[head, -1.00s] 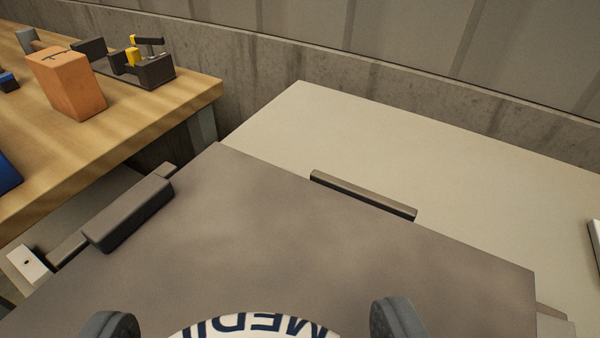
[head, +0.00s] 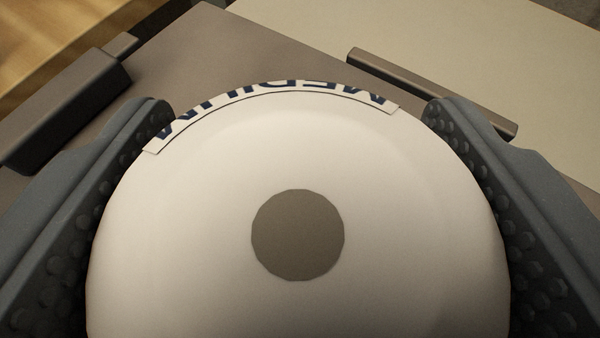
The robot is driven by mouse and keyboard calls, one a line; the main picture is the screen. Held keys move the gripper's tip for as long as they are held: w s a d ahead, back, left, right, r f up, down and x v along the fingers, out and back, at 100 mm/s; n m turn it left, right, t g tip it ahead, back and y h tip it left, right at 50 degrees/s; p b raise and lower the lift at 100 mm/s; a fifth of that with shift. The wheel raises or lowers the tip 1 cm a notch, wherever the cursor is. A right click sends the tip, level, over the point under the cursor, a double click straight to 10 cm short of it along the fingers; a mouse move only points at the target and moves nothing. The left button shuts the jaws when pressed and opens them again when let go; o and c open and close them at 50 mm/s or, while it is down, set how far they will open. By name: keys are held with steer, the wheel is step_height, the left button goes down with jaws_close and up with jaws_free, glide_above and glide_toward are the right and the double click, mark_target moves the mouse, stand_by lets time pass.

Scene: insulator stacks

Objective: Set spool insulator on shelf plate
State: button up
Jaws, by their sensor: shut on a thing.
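The white spool insulator (head: 300,150) fills the lower middle of the head view, seen from its round end. It has a round grey-brown centre (head: 298,235) and a curved label along its far rim, upside down, reading like "MEDIUM". My gripper (head: 298,108) is shut on it, with one studded dark finger pad on each side. A flat grey-brown plate (head: 250,45), which looks like the shelf plate, lies beyond and below the insulator. The insulator hides much of this plate, and I cannot tell whether the two touch.
A dark block (head: 65,110) sits at the plate's left edge. A dark bar (head: 430,90) runs along its far right edge. A pale surface (head: 500,50) lies beyond, and a wooden bench (head: 60,35) is at the upper left. The plate's visible part is clear.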

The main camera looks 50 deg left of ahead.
steer(key=shift+r, duration=0.1)
steer(key=o, duration=1.3)
steer(key=shift+c, duration=0.2)
steer(key=p+v, duration=0.1)
steer(key=v, duration=1.1)
